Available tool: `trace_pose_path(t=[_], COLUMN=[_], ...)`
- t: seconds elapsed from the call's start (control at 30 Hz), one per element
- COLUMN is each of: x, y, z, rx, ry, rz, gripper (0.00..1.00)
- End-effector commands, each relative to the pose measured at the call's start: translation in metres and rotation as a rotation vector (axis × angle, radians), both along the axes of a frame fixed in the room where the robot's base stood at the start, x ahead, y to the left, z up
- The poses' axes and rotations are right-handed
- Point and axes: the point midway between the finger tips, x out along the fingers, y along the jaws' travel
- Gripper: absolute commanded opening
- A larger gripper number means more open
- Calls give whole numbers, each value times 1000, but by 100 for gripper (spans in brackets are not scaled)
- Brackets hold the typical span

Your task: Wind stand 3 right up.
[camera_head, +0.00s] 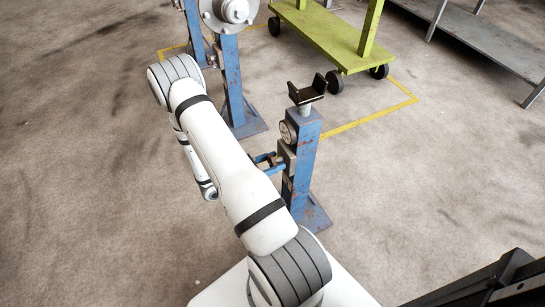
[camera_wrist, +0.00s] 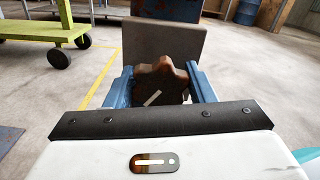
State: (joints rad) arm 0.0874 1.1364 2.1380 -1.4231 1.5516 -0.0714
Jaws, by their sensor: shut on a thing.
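A worn blue stand (camera_head: 303,160) rises from a flat foot in the head view, with a black forked cradle (camera_head: 307,90) on top and a round dial on its side. No number is readable on it. In the wrist view a brown lobed knob (camera_wrist: 165,80) with a pale stripe sits before a grey box (camera_wrist: 160,40) on the stand. My gripper (camera_head: 270,163) is at the stand's left side, its blue fingers on either side of the knob and shut on it.
Another blue stand (camera_head: 232,85) with a round metal hub (camera_head: 235,10) stands behind, left. A green wheeled cart (camera_head: 325,38) is at the back, and a grey bench (camera_head: 490,45) at the back right. A yellow line (camera_head: 370,119) marks the floor.

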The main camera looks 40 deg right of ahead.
Motion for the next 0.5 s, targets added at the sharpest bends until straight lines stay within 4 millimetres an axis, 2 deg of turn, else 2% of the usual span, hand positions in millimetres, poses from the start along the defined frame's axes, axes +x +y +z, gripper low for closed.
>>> trace_pose_path(t=[0.5], x=[2], y=[1], z=[1], rx=[116], ry=[476], rz=[3], gripper=[27])
